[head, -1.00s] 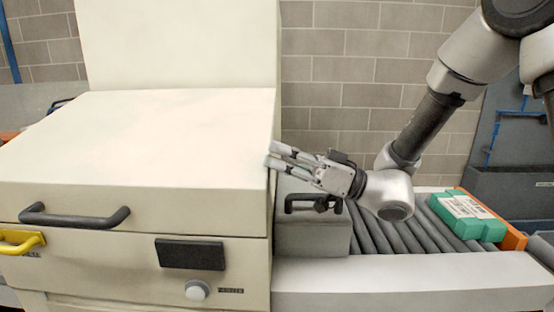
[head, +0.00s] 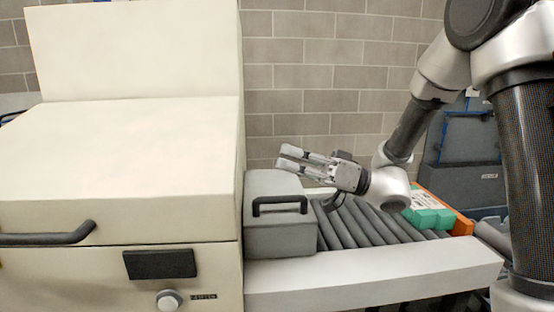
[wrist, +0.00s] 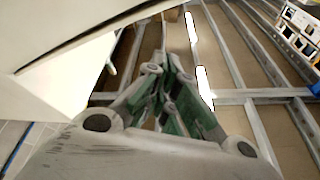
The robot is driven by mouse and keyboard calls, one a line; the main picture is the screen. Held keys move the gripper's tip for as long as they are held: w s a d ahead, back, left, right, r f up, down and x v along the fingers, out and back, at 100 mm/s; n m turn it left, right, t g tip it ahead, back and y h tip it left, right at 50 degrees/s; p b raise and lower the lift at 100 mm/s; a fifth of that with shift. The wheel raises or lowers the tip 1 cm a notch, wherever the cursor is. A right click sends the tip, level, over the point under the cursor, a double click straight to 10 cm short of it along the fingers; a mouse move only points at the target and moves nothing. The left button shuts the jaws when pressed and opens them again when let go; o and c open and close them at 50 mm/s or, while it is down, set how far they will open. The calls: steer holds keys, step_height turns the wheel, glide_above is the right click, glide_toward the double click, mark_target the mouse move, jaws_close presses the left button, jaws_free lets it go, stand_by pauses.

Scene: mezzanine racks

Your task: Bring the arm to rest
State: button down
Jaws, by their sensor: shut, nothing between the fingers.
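My gripper (head: 284,157) hangs in the air above the roller conveyor and the grey case, pointing left toward the cream machine. Its fingers look close together, with nothing between them. In the wrist view my gripper (wrist: 168,100) shows its fingers running away from the camera, empty. My arm comes down from the upper right of the head view, bent at the elbow and wrist.
The cream machine (head: 120,150) with a dark handle fills the left. A grey case (head: 280,235) with a black handle sits at the conveyor's left end. A brick wall stands behind.

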steer(key=s+d+f+m+g+h, duration=0.4)
steer(key=s+d+f+m+h, duration=0.75)
steer(key=f, duration=0.35)
steer(key=s+d+m+t+h, duration=0.1)
steer(key=d+m+t+h, duration=0.25)
steer(key=d+h, duration=0.8)
steer(key=s+d+r+n+t+y, duration=0.1)
steer(key=d+r+t, duration=0.4)
steer(key=d+r, duration=0.4)
steer(key=shift+s+d+t, duration=0.35)
steer(key=shift+s+d, duration=0.05)
steer(key=shift+d, duration=0.55)
